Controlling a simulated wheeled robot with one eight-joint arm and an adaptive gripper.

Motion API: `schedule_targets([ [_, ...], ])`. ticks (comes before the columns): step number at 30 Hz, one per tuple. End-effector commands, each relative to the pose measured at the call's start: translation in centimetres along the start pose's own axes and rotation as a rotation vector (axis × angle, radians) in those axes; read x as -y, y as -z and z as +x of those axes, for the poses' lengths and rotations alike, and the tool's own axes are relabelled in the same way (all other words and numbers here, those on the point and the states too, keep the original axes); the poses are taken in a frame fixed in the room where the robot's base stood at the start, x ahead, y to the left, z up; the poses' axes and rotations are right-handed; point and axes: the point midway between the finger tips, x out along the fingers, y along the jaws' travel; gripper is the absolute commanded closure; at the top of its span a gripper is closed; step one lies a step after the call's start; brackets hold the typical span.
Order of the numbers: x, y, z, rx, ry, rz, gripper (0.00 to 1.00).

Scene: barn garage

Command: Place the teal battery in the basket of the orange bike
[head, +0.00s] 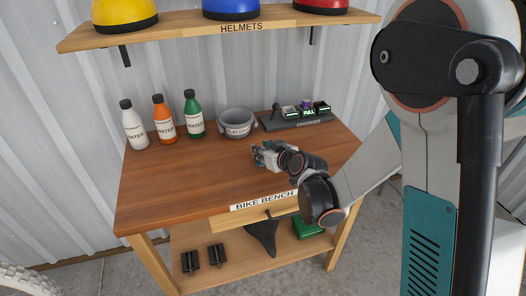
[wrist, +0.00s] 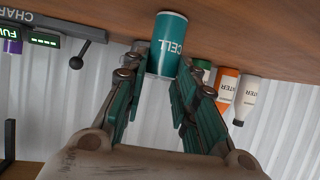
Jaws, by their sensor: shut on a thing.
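The teal battery (wrist: 167,45), a cylinder marked CELL, is between the two fingers of my gripper (wrist: 163,75) in the wrist view. My gripper is shut on it. The battery's far end is close to the wooden bench top; I cannot tell whether it touches. In the head view my gripper (head: 258,154) is low over the middle of the bench, where the battery is hard to make out. The orange bike and its basket are not in view; only part of a pale tyre (head: 22,280), of an unseen bike, shows at the lower left.
A helmet shelf (head: 190,32) hangs above. The bench's front left is clear.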

Motion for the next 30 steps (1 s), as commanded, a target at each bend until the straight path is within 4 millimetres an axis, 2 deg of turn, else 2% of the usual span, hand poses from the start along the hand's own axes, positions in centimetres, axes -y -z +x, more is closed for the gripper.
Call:
schedule_targets([
  [2,0.0,-0.3,0.1,0.000,0.000,0.000,1.00],
  [3,0.0,-0.3,0.2,0.000,0.000,0.000,0.71],
  [6,0.0,-0.2,0.1,0.000,0.000,0.000,0.54],
  [19,0.0,0.2,-0.3,0.000,0.000,0.000,0.54],
  [23,-0.1,0.2,-2.4,0.000,-0.001,0.002,0.54],
  [30,-0.1,0.3,-7.5,0.000,-0.002,0.001,0.54],
])
